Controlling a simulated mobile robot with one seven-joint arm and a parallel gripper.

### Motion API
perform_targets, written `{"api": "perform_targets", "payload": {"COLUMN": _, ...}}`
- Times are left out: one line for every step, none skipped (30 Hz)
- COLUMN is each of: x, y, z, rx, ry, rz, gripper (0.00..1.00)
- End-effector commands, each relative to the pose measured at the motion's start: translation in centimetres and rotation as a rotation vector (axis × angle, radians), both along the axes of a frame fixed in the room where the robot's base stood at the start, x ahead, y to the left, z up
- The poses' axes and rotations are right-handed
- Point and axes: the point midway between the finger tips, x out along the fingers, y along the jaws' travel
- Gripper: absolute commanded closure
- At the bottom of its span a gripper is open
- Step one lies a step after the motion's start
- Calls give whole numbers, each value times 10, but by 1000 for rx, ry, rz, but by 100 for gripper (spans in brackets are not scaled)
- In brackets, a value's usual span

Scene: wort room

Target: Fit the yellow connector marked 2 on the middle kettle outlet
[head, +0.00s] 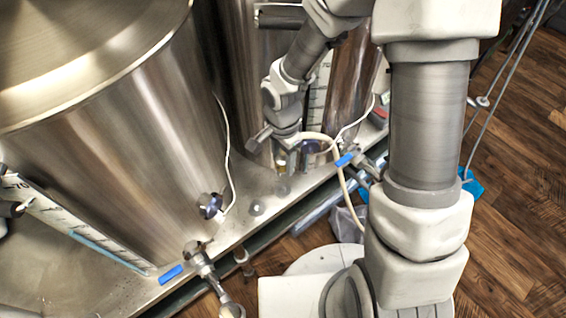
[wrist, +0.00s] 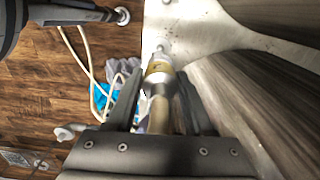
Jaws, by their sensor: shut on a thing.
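My gripper (wrist: 158,92) is shut on a metal connector with a yellow band (wrist: 158,68), which points away from the jaws in the wrist view. A mark on the band is too small to read. In the head view the yellow connector (head: 281,160) shows at the tip of my gripper, low in front of the rear kettle (head: 240,70). An outlet valve with a blue handle (head: 345,160) is to the right of my gripper, apart from it. Another valve (head: 199,258) stands at the foot of the large left kettle (head: 130,130). I cannot tell which kettle is the middle one.
A cream hose (head: 345,190) loops from near my gripper down past the rear valve. The kettles stand on a steel shelf (head: 262,205) with a raised edge. Blue and grey cloth-like material (wrist: 120,80) lies on the wood floor (wrist: 50,85). Thin metal rods (head: 505,80) stand at right.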

Motion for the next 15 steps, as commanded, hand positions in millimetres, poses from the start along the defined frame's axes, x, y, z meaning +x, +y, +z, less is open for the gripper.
{"api": "perform_targets", "payload": {"x": 0, "y": 0, "z": 0, "rx": 0, "ry": 0, "rz": 0, "gripper": 100}}
{"api": "perform_targets", "payload": {"x": 0, "y": 0, "z": 0, "rx": 0, "ry": 0, "rz": 0, "gripper": 100}}
{"api": "perform_targets", "payload": {"x": 0, "y": 0, "z": 0, "rx": 0, "ry": 0, "rz": 0, "gripper": 100}}
{"api": "perform_targets", "payload": {"x": 0, "y": 0, "z": 0, "rx": 0, "ry": 0, "rz": 0, "gripper": 100}}
{"api": "perform_targets", "payload": {"x": 0, "y": 0, "z": 0, "rx": 0, "ry": 0, "rz": 0, "gripper": 100}}
{"api": "perform_targets", "payload": {"x": 0, "y": 0, "z": 0, "rx": 0, "ry": 0, "rz": 0, "gripper": 100}}
{"api": "perform_targets", "payload": {"x": 0, "y": 0, "z": 0, "rx": 0, "ry": 0, "rz": 0, "gripper": 100}}
{"api": "perform_targets", "payload": {"x": 0, "y": 0, "z": 0, "rx": 0, "ry": 0, "rz": 0, "gripper": 100}}
{"api": "perform_targets", "payload": {"x": 0, "y": 0, "z": 1, "rx": 1, "ry": -1, "rz": 0, "gripper": 100}}
{"api": "perform_targets", "payload": {"x": 0, "y": 0, "z": 2, "rx": 1, "ry": -1, "rz": 0, "gripper": 100}}
{"api": "perform_targets", "payload": {"x": 0, "y": 0, "z": 3, "rx": 1, "ry": -1, "rz": -1, "gripper": 100}}
{"api": "perform_targets", "payload": {"x": 0, "y": 0, "z": 5, "rx": 1, "ry": -1, "rz": -1, "gripper": 100}}
{"api": "perform_targets", "payload": {"x": 0, "y": 0, "z": 7, "rx": 1, "ry": -1, "rz": -1, "gripper": 100}}
{"api": "perform_targets", "payload": {"x": 0, "y": 0, "z": 8, "rx": 1, "ry": -1, "rz": -1, "gripper": 100}}
{"api": "perform_targets", "payload": {"x": 0, "y": 0, "z": 11, "rx": 1, "ry": -1, "rz": -1, "gripper": 100}}
